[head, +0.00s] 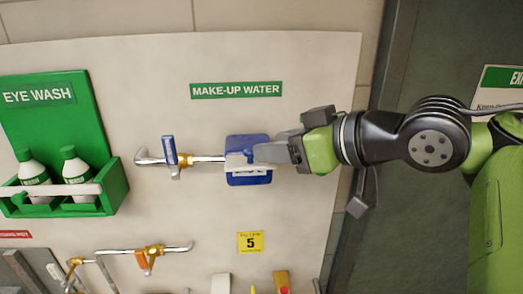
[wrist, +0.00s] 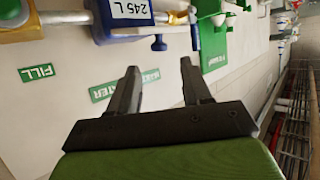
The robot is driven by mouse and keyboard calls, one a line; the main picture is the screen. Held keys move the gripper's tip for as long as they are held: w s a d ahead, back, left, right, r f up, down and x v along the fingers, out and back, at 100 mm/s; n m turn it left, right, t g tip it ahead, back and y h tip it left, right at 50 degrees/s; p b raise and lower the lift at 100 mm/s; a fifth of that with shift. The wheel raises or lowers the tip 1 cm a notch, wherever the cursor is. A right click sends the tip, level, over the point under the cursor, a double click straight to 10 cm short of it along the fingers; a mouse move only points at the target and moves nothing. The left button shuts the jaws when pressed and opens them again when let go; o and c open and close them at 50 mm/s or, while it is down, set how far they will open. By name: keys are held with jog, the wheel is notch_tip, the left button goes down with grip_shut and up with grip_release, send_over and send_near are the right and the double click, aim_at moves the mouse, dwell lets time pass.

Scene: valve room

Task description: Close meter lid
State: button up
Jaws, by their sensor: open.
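The blue water meter (head: 248,179) is on the wall panel, in line with a pipe, below the MAKE-UP WATER sign. In the wrist view the meter (wrist: 104,27) is at the top edge, cut off by the frame. Its white face reading "245 L" (wrist: 132,9) is uncovered, so the lid stands open. The lid's exact outline is hard to make out. My gripper (wrist: 160,75) is open with nothing between its fingers. In the head view my gripper (head: 262,153) reaches in from the right and overlaps the meter, hiding part of it. I cannot tell whether they touch.
A blue-handled valve (head: 170,150) is on the pipe left of the meter. A green eye wash holder (head: 118,185) with two bottles is further left. An orange-handled valve (head: 145,262) and a yellow sign (head: 250,242) are below.

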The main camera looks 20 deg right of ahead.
aim_at(261, 165)
jog(key=b+x, duration=0.1)
jog(key=x, duration=0.3)
jog(key=shift+w+a+f+b, duration=0.1)
jog(key=shift+w+f+b, duration=0.1)
jog(key=shift+f+b, duration=0.25)
jog(key=shift+s, duration=0.1)
jog(key=shift+c, duration=0.5)
grip_shut()
